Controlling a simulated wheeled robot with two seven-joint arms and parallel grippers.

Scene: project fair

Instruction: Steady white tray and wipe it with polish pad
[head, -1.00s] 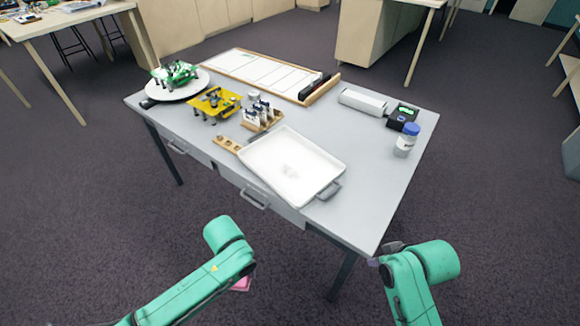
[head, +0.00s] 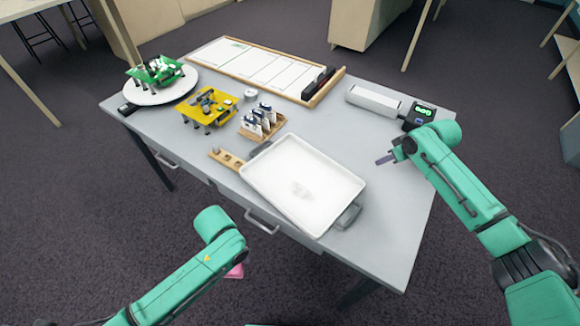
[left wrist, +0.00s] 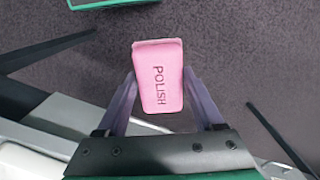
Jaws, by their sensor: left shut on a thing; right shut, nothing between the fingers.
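The white tray (head: 304,186) lies on the grey table, with a faint grey smudge on its floor and a dark handle (head: 349,215) at its right end. The pink polish pad (left wrist: 158,76), marked POLISH, is held between the fingers of my left gripper (left wrist: 160,100). In the head view the pad (head: 235,271) shows only in part behind my left arm, off the table's front edge. My right gripper (head: 384,159) is shut and empty, over the table to the right of the tray, apart from it.
A wooden card holder (head: 263,123) and a yellow board (head: 208,109) stand left of the tray. A green model sits on a white turntable (head: 160,91). Behind are a framed whiteboard (head: 250,68), a white roll (head: 373,101) and a black device (head: 419,115).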

